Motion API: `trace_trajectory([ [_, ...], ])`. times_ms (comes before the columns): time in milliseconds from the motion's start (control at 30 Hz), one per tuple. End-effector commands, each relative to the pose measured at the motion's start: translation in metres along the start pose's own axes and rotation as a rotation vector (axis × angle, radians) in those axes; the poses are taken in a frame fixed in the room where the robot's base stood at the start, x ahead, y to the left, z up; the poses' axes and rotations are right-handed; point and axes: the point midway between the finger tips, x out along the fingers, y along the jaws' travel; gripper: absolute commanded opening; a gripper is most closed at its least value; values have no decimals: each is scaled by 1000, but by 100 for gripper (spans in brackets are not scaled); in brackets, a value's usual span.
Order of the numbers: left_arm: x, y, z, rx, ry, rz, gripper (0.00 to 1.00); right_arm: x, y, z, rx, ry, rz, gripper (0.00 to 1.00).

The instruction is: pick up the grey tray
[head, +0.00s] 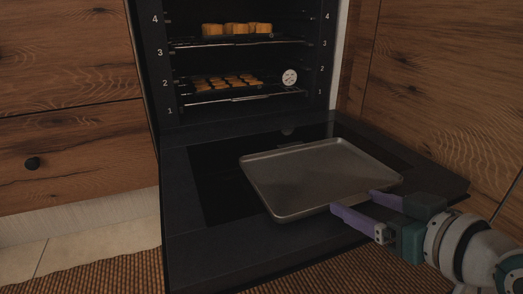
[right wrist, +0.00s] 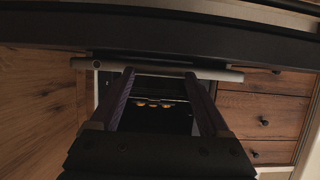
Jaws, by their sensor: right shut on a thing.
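The grey tray (head: 315,175) is a shallow metal rectangle with a raised rim, over the open oven door in the head view. My right gripper (head: 355,202) reaches in from the lower right, its purple fingers at the tray's near right edge. It is shut on the tray there. In the right wrist view the tray (right wrist: 156,67) shows edge-on as a thin light bar across the fingertips of the right gripper (right wrist: 160,74). I cannot tell whether the tray touches the door. My left gripper is not in view.
The lowered oven door (head: 190,245) lies beneath the tray. Inside the oven, an upper rack (head: 205,42) and a lower rack (head: 215,100) carry baked pieces, with a round white dial (head: 289,77) at the lower one. Wooden cabinets (head: 65,60) flank both sides.

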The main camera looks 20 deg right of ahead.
Motion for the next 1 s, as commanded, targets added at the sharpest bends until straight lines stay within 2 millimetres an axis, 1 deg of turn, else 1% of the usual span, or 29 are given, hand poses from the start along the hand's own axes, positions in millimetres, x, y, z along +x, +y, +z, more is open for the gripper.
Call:
trace_trajectory([
  [33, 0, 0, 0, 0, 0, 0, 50, 0, 0, 0, 0, 0, 0, 57],
  [67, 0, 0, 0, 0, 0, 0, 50, 0, 0, 0, 0, 0, 0, 54],
  [533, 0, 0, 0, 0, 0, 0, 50, 0, 0, 0, -1, 0, 0, 1],
  [867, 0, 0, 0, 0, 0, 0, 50, 0, 0, -2, -1, 5, 0, 0],
  [1000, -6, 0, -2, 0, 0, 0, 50, -3, 0, -8, -1, 5, 0, 0],
])
